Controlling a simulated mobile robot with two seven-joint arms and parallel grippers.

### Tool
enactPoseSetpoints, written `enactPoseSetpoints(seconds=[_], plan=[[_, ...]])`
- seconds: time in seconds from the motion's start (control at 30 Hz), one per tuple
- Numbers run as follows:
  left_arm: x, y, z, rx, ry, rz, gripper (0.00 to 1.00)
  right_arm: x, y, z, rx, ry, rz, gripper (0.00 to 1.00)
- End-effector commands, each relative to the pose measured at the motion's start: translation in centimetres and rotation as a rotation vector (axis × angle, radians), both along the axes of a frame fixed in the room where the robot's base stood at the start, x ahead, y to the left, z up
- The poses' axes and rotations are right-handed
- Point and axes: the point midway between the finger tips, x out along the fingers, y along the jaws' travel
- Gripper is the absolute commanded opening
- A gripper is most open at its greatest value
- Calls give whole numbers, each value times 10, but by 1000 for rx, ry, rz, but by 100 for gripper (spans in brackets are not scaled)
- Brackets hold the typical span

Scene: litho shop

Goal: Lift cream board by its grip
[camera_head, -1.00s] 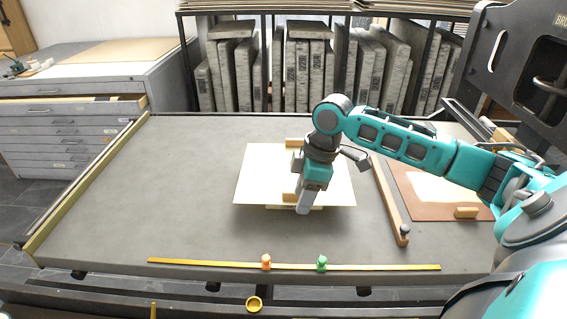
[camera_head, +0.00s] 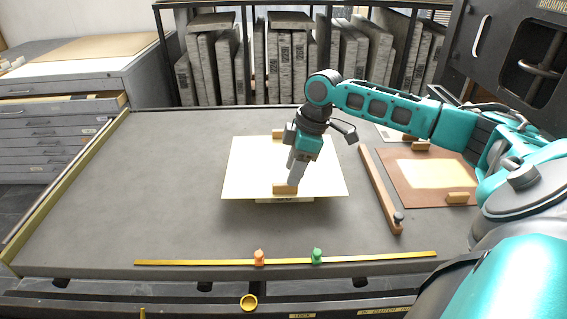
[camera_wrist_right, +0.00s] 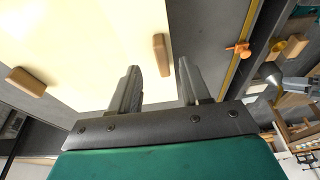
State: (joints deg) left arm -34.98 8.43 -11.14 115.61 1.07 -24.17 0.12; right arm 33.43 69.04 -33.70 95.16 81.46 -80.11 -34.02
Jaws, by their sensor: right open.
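The cream board (camera_head: 250,165) lies flat in the middle of the grey table in the head view, a wooden grip on its front edge (camera_head: 284,189) and another at its back edge (camera_head: 277,134). My right gripper (camera_head: 292,183) is over the board at the front grip, its fingers pointing down. In the right wrist view the open fingers (camera_wrist_right: 159,68) have the front grip (camera_wrist_right: 161,55) in line between their tips, with nothing held. The cream board (camera_wrist_right: 90,40) fills the upper left there, with the other grip (camera_wrist_right: 27,82) at its left. My left gripper is out of view.
A wooden bar (camera_head: 380,190) lies right of the board, beside a brown board (camera_head: 395,180) with grips. A yellow strip (camera_head: 190,262) with an orange peg (camera_head: 259,257) and a green peg (camera_head: 317,256) runs along the front. The table's left side is clear.

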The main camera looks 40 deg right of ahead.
Motion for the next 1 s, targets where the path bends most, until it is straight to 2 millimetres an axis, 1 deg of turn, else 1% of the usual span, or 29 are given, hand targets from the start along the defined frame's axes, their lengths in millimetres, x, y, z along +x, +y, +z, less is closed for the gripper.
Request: enactPoseSetpoints(seconds=[0.03, 0.13, 0.23, 0.33, 0.5, 0.57, 1.0], plan=[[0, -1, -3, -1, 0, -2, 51, 1, 4, -8, 1, 1, 1, 47], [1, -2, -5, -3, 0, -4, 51, 5, 11, -22, 2, 1, 3, 47], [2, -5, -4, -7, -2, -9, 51, 7, 13, -36, 1, 1, 0, 47], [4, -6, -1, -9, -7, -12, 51, 8, 15, -41, 0, 0, 1, 47], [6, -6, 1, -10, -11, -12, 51, 8, 15, -40, -1, -1, 1, 47], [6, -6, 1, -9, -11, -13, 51, 8, 14, -40, -1, -1, 1, 42], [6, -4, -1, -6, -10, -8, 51, 8, 14, -40, -2, 0, 1, 0]])
